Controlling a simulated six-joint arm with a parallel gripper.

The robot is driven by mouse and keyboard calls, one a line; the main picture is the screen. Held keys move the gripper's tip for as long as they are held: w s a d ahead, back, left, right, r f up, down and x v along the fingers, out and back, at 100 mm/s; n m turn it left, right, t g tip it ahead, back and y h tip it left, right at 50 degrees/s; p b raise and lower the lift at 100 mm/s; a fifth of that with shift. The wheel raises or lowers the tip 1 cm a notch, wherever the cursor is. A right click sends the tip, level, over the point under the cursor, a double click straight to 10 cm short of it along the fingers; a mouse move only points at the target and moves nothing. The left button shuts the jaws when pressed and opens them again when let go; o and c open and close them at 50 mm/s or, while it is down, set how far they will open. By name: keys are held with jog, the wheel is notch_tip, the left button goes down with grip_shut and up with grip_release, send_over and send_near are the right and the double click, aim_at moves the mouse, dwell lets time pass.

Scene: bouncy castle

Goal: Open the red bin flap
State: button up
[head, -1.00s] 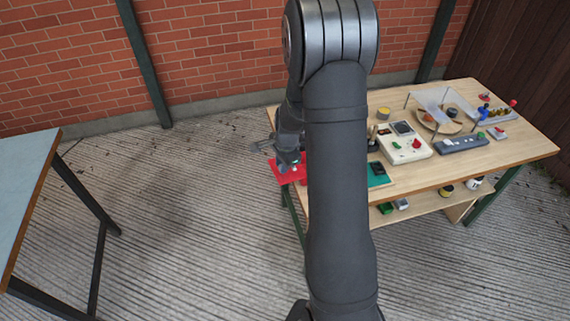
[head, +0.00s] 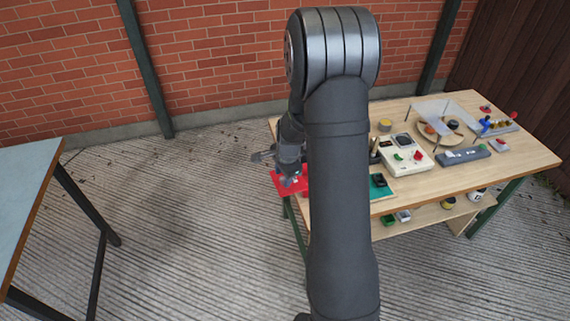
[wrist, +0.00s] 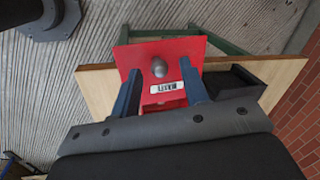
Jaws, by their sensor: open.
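The red bin flap (wrist: 133,56) is a flat red panel with a round grey knob (wrist: 158,68) and a white printed label below the knob in the wrist view. My gripper (wrist: 160,78) is open, with one dark blue finger on each side of the knob and label. A gap shows between each finger and the knob; I cannot tell whether the fingers touch the panel. In the head view the red panel (head: 279,186) shows at the table's left edge, partly covered by my gripper (head: 288,178). The inside of the bin is hidden.
The wooden table (head: 437,174) holds a beige control box (head: 405,156), a grey bar-shaped device (head: 463,156) and a round turntable with posts. A dark block (wrist: 230,82) sits close beside the panel. Another table (head: 22,185) stands at the left, with open floor between.

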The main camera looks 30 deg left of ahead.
notch_tip(320, 180, up, 17)
jog(key=s+d, duration=0.1)
jog(key=d, duration=0.2)
jog(key=shift+s, duration=0.25)
jog(key=shift+f, duration=0.25)
jog(key=a+f, duration=0.1)
jog(key=f, duration=0.4)
jog(key=w+a+f, duration=0.1)
jog(key=f, duration=0.5)
jog(key=a+f, duration=0.1)
jog(key=f, duration=0.4)
jog(key=shift+w+f, duration=0.3)
jog(key=shift+f, duration=0.1)
jog(key=shift+f, duration=0.15)
jog(key=shift+w+d+n, duration=0.1)
jog(key=shift+d+n, duration=0.65)
jog(key=shift+n, duration=0.25)
dwell(1.2)
jog(key=shift+a, duration=0.1)
dwell(0.4)
